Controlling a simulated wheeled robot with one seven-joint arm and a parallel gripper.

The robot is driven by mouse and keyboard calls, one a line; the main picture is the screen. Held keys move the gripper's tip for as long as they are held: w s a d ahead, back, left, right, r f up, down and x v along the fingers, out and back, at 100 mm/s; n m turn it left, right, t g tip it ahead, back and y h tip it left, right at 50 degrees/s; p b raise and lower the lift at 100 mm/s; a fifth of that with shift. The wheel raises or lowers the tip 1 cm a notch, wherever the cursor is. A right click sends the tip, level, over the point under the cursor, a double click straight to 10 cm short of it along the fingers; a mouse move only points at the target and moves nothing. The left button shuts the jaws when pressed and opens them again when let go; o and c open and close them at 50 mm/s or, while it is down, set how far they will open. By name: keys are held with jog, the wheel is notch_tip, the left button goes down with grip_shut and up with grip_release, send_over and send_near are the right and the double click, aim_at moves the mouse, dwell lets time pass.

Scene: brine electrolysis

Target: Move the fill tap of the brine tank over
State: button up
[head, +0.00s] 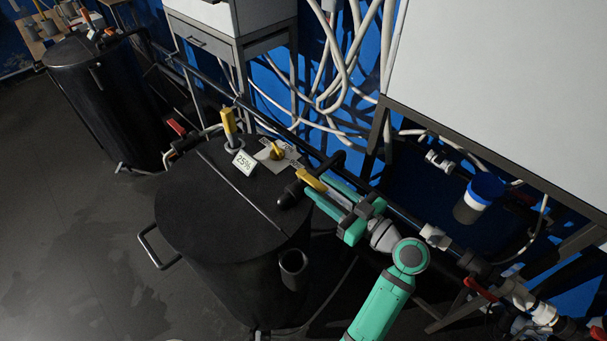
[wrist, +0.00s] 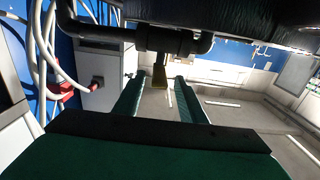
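The brine tank (head: 225,225) is a black drum with a lid, in the middle of the head view. The fill tap appears to be the yellow lever (head: 311,180) at the tank's right edge, beside a black pipe. In the wrist view the yellow lever (wrist: 159,77) hangs below a black pipe fitting. My gripper (head: 324,186) is open, its two green fingers pointing at the lever. In the wrist view my gripper (wrist: 156,79) has the lever between its fingertips, with gaps on both sides. I cannot tell how deep the lever sits between them.
The tank's lid carries a "25%" sign (head: 244,162), a yellow post (head: 230,128) and a yellow dial (head: 277,152). A second black tank (head: 98,100) stands far left. A white panel (head: 510,90) and a blue-capped container (head: 480,198) are at right. Floor at left is clear.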

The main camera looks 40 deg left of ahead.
aim_at(305, 175)
jog(key=a, duration=0.6)
jog(key=shift+w+a, duration=0.3)
jog(key=shift+w, duration=0.05)
jog(key=shift+c, duration=0.7)
grip_shut()
